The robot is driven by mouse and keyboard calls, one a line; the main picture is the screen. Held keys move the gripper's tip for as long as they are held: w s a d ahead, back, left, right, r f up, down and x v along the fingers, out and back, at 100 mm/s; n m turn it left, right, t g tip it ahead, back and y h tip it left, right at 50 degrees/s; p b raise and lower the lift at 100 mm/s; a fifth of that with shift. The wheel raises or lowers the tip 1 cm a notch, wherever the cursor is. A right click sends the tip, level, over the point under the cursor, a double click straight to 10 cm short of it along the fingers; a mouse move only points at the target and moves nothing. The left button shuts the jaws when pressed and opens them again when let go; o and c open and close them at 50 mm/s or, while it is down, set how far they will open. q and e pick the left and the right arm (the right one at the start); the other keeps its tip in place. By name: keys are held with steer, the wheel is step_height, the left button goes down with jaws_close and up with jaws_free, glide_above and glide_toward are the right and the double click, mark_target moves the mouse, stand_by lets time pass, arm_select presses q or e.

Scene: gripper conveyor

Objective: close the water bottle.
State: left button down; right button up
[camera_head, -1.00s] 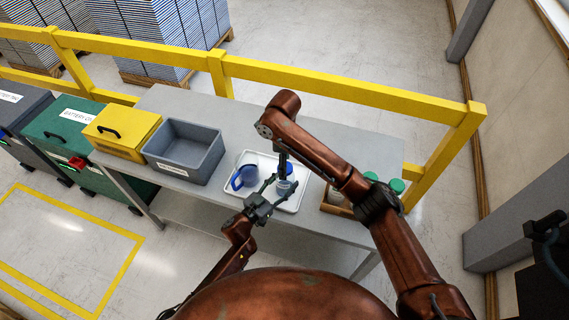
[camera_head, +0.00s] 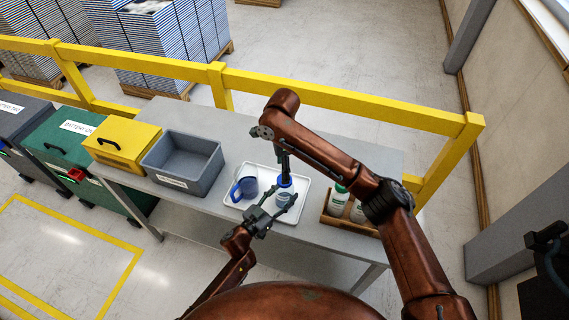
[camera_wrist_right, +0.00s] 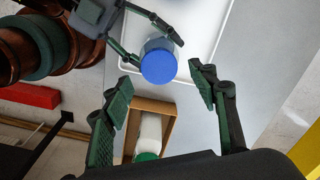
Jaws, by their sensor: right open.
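The water bottle (camera_head: 282,199), clear-white with a blue cap (camera_head: 285,181) on its top, stands on a white tray (camera_head: 303,205). The cap also shows from above in the right wrist view (camera_wrist_right: 158,66). My left gripper (camera_head: 277,202) reaches in from the front with its fingers on both sides of the bottle body, seemingly touching it. My right gripper (camera_wrist_right: 160,98) is open and empty; its fingers point down over the bottle, and the cap lies beyond its fingertips in its wrist view. Whether the cap is fully seated is too small to tell.
A wooden box (camera_head: 349,226) with white, green-capped bottles is to the right, partly hidden by my right arm. A grey bin (camera_head: 180,160) and yellow box (camera_head: 121,145) stand at the left; a yellow railing runs behind.

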steer(key=n, duration=0.4)
steer(key=shift+w+a+r, duration=0.1)
steer(key=shift+r, duration=0.15)
steer(key=n, duration=0.4)
steer(key=shift+r, duration=0.15)
steer(key=n, duration=0.6)
steer(key=shift+a+r, duration=0.15)
steer(key=shift+r, duration=0.1)
steer(key=n, duration=0.6)
steer(key=shift+r, duration=0.2)
steer(key=n, duration=0.6)
steer(key=shift+r, duration=0.2)
steer(key=n, duration=0.4)
steer(key=shift+r, duration=0.1)
steer(key=n, duration=0.5)
steer(key=shift+d+r+n, duration=0.15)
steer(key=shift+d+n, duration=0.1)
steer(key=shift+n, duration=0.15)
steer(key=n, duration=0.3)
steer(key=shift+d+r+n, duration=0.1)
steer(key=shift+n, duration=0.2)
steer(key=n, duration=0.4)
steer(key=shift+d+r+n, duration=0.1)
steer(key=shift+n, duration=0.2)
